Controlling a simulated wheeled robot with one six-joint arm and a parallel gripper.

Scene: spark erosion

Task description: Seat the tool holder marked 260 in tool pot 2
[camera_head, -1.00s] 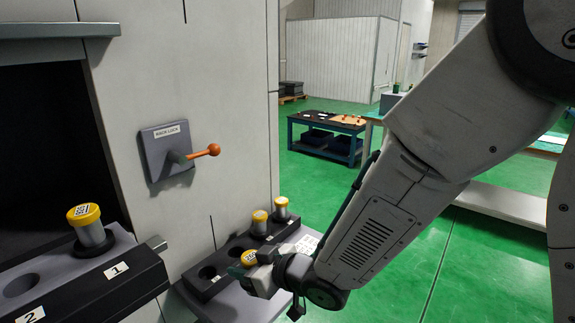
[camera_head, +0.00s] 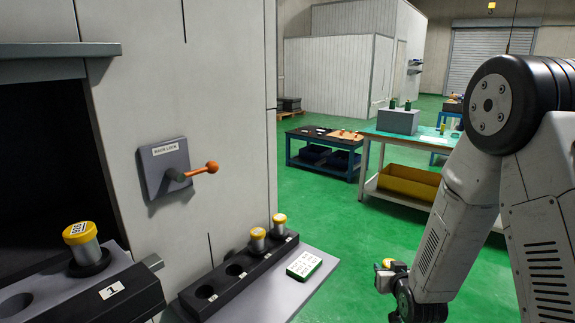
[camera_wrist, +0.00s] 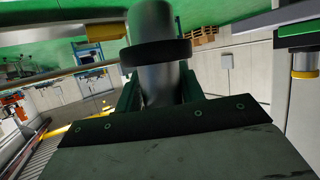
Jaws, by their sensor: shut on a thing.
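My gripper (camera_head: 384,279) is at the lower right of the head view, well right of the racks. In the wrist view its green jaws (camera_wrist: 158,92) are shut on a grey cylindrical tool holder (camera_wrist: 150,20) with a dark ring. A bit of its yellow cap (camera_head: 388,263) shows in the head view; its marking is not readable. The pot rack (camera_head: 140,296) is at the lower left. The pot labelled 1 bears a yellow-capped holder (camera_head: 83,245). The hole left of it (camera_head: 14,306) is empty; its label is out of view.
A second dark rack (camera_head: 222,286) holds two yellow-capped holders (camera_head: 268,235) and has two empty holes. A small labelled box (camera_head: 304,265) lies beside it. An orange-knobbed lever (camera_head: 200,170) sticks out from the machine wall. Benches stand behind; green floor between is clear.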

